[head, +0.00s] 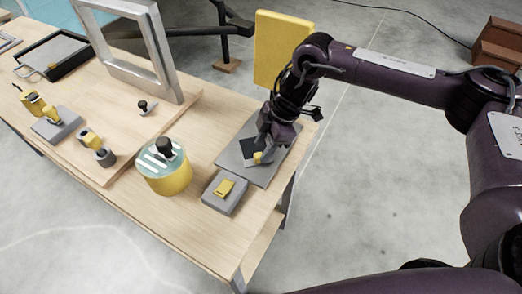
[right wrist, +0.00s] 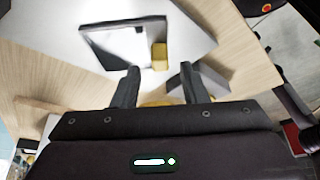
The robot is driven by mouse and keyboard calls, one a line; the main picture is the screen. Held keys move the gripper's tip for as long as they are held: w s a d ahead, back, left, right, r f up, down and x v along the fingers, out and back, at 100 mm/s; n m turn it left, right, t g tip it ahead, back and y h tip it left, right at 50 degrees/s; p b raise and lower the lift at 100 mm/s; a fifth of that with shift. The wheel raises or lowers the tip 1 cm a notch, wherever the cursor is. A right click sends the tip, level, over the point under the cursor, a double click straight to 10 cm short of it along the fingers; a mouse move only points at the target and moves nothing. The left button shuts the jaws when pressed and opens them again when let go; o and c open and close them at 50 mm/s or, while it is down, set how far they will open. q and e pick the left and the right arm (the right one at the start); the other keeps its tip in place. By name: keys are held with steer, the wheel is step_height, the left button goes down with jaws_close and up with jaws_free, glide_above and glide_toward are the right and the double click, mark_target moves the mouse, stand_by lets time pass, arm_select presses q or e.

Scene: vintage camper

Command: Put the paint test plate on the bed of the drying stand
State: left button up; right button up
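The paint test plate (head: 249,146) is a thin plate, dark on top, with a small yellow block at one edge. It lies on a flat grey slab (head: 260,176), apparently the bed of the drying stand, at the right end of the table. In the right wrist view the plate (right wrist: 112,46) rests on the pale slab (right wrist: 195,42). My right gripper (head: 264,143) is over the slab, close to the plate. In the right wrist view its two fingers (right wrist: 158,84) are apart with nothing between them, short of the yellow block. My left gripper is not in view.
A yellow upright panel (head: 283,48) stands behind the slab. In front are a grey box with a yellow switch (head: 224,188) and a yellow drum with a black knob (head: 169,176). A metal frame (head: 155,55), a black tray (head: 55,55) and small tools occupy the left.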

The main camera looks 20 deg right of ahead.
steer(key=b+v, duration=0.1)
steer(key=v, duration=0.9)
steer(key=shift+s+f, duration=0.1)
steer(key=shift+f, duration=0.05)
